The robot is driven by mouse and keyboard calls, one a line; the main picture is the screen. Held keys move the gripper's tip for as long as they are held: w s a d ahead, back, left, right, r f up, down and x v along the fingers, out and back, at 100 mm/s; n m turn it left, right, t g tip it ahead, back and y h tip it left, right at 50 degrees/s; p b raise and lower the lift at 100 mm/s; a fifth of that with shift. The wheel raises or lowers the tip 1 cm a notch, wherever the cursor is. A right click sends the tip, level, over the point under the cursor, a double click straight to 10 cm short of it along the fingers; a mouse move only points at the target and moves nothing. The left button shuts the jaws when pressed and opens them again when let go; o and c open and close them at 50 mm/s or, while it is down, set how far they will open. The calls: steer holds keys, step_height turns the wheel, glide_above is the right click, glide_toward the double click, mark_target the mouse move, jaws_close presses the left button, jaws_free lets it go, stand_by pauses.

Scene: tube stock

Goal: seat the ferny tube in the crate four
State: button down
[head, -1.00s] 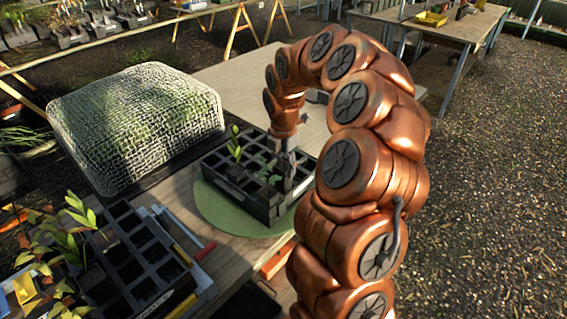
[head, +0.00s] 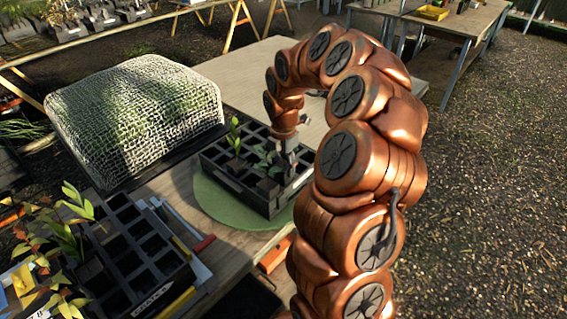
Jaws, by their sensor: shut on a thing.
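My gripper (head: 291,168) points down over the right side of a black celled crate (head: 268,206) on a round green mat (head: 213,203). It is shut on a dark tube with a low leafy green seedling (head: 265,160), which I take to be the ferny tube. The jaws and the tube's lower end are partly hidden, so I cannot tell how deep it sits. A taller, broad-leaved seedling (head: 234,136) stands in the same crate, left of my gripper. Another black crate (head: 128,250) at the lower left has a front label, partly legible as "CRATE"; its number is unclear.
A mesh-covered block (head: 140,115) stands behind the crates at left. Potted plants (head: 45,260) crowd the lower left crate's left side. A red-ended tool (head: 203,243) lies between the crates. The bench top (head: 250,85) behind the matted crate is bare.

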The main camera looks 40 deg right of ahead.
steer(key=shift+f+b, duration=0.35)
steer(key=shift+f, duration=0.7)
steer(key=shift+f, duration=0.25)
steer(key=shift+c, duration=2)
jaws_free()
step_height(320, 180, up, 11)
steer(key=shift+r, duration=0.5)
